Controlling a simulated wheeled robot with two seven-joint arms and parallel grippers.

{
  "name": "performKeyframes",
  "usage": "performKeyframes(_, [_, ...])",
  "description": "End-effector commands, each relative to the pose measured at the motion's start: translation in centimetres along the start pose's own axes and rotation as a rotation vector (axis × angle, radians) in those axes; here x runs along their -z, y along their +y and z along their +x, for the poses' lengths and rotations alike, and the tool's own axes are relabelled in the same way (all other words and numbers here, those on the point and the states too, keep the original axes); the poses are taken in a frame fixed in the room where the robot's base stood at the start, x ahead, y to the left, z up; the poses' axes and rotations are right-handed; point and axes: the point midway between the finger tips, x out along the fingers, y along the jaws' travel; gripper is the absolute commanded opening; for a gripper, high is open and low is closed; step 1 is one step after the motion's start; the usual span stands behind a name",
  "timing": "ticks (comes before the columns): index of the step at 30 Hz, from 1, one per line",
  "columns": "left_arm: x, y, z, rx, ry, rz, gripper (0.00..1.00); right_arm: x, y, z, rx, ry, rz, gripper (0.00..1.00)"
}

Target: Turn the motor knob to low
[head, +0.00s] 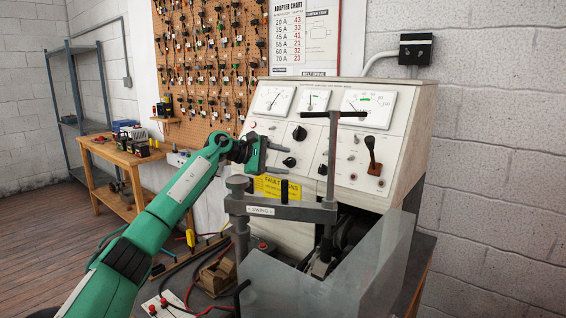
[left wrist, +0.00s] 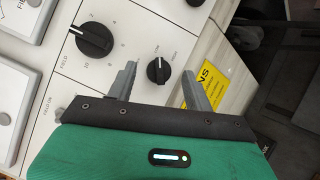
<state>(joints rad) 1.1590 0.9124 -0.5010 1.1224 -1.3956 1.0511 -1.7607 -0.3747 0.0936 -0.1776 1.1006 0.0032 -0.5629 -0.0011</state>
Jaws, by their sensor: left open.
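The motor knob (left wrist: 158,70) is a small black knob with a white pointer line. In the head view this knob (head: 289,161) sits on the sloped bench panel below a larger black field knob (head: 299,132). My left gripper (head: 272,158) is open in front of the panel. In the left wrist view, its fingers (left wrist: 159,78) stand apart on either side of the motor knob, with visible gaps. My right gripper is not in view.
The T-handled clamp (head: 333,114) and its grey crossbar (head: 290,210) stand in front of the panel. A yellow sign (head: 278,188) lies below the knob. A clear guard (head: 325,285) is at the front. Another black knob (head: 322,169) and a lever (head: 373,158) are to the right.

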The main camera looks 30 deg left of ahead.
Motion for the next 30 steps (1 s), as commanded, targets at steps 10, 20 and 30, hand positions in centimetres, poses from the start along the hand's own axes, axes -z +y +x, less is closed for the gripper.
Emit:
performKeyframes(10, [0.2, -0.2, -7.6, 0.0, 0.005, 0.002, 0.52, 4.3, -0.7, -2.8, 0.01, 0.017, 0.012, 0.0])
performKeyframes(20, [0.1, -0.1, -12.4, 0.0, 0.002, 0.0, 0.52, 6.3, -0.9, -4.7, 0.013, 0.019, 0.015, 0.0])
performKeyframes(30, [0.0, -0.1, -12.8, 0.001, 0.001, 0.0, 0.52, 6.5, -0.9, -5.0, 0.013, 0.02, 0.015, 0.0])
